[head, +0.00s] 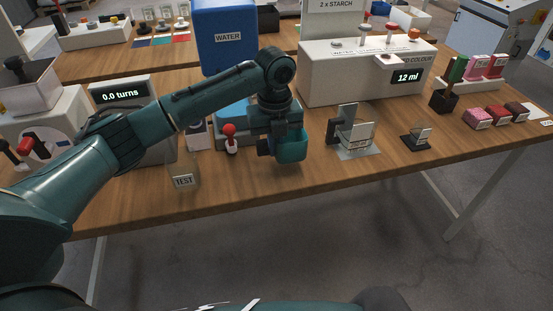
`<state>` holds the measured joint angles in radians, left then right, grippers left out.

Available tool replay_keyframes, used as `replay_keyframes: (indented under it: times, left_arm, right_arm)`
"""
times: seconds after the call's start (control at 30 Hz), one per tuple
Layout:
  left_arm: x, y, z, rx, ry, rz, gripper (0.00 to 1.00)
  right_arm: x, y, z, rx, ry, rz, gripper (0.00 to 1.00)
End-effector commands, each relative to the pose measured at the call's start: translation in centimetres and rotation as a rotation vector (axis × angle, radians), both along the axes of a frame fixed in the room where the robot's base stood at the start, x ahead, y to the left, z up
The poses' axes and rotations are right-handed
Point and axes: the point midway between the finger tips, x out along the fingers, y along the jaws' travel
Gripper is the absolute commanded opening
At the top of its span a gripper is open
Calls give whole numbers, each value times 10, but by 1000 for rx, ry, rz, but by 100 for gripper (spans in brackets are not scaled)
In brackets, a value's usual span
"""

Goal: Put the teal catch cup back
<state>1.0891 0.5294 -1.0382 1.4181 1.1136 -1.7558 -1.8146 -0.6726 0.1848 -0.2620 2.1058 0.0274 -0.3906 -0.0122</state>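The teal catch cup (291,149) is at the front middle of the table, before the foot of the blue WATER tank (225,40). My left gripper (279,146) points down at the cup and appears closed on its wall. The far finger is partly hidden by the cup and my wrist. I cannot tell whether the cup's bottom touches the table. My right gripper is not in view.
A red-knobbed lever (230,138) stands just left of the cup. A clear TEST vessel (184,172) is near the front edge. A clear container on a metal plate (358,152) is to the right. The white dispenser (360,72) reads 12 ml.

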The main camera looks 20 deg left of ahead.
Motion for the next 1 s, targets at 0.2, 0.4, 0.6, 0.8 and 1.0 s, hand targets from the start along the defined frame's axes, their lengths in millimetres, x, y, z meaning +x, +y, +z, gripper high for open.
replay_keyframes:
  times: [0.2, 0.4, 0.6, 0.8, 1.0]
  left_arm:
    - [-1, 0, -36, 0, 2, 0, 0]
    - [0, 0, -47, 1, -1, -1, 0]
    - [0, 0, -47, 1, -1, 0, 0]
    - [0, 0, -49, 1, 0, 0, 10]
    - [0, 0, -49, 1, 0, 0, 24]
  right_arm:
    - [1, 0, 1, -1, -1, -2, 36]
    - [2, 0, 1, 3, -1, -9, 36]
    - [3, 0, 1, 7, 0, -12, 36]
    - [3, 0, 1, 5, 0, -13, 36]
    - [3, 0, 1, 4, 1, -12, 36]
